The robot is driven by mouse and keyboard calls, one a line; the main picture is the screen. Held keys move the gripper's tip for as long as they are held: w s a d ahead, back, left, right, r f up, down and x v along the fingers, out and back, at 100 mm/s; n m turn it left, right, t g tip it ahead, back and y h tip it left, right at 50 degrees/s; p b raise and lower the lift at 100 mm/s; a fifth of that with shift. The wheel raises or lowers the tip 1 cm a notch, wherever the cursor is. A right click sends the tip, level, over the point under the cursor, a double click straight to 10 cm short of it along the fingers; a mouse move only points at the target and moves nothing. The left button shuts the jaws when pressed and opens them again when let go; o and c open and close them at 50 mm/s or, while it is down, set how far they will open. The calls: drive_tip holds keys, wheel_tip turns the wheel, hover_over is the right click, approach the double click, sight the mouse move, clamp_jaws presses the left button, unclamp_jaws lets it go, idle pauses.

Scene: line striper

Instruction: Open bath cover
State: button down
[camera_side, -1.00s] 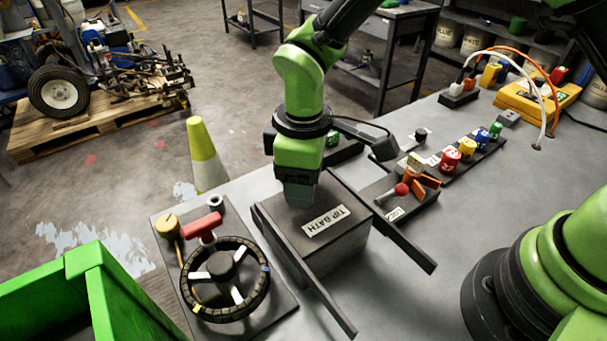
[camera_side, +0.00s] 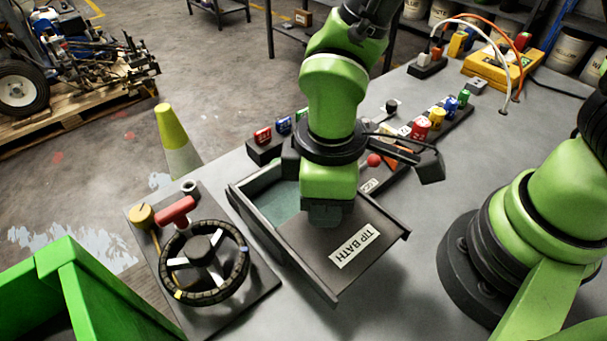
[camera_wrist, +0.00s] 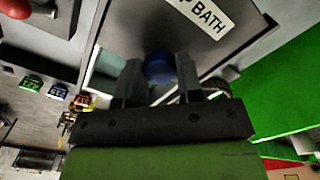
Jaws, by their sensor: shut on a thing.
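The tip bath (camera_side: 262,222) is a dark box on the bench with pale green inner walls. Its dark sliding cover (camera_side: 322,268), labelled TIP BATH, is slid toward the front right, and the far-left part of the bath lies open. In the wrist view my gripper (camera_wrist: 158,80) is shut on a round blue knob (camera_wrist: 159,66) on the cover (camera_wrist: 150,25).
A handwheel panel (camera_side: 205,262) with a red lever stands left of the bath. A green bin (camera_side: 75,285) is at the front left. A rack of coloured tips (camera_side: 425,125) is behind right.

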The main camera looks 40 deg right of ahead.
drive_tip(key=shift+s, duration=0.1)
drive_tip(key=c, duration=0.8)
unclamp_jaws()
drive_tip(key=shift+r, duration=0.1)
wheel_tip(320, 180, up, 10)
drive_tip(key=shift+f, duration=0.1)
drive_tip(key=s+d+r+m+t, duration=0.2)
drive_tip(key=d+r+m, duration=0.1)
drive_tip(key=d+m, duration=0.1)
drive_tip(key=s+d+r+m+t+y, duration=0.1)
drive_tip(key=s+d+r+m+t, duration=0.1)
drive_tip(key=d+r+m, duration=0.2)
drive_tip(key=s+d+r+m+t+y, duration=0.1)
drive_tip(key=s+d+r+m+t, duration=0.1)
drive_tip(key=d+m, duration=0.3)
drive_tip(key=shift+d+r+t, duration=0.6)
drive_tip(key=shift+d+r, duration=0.05)
drive_tip(key=shift+r, duration=0.25)
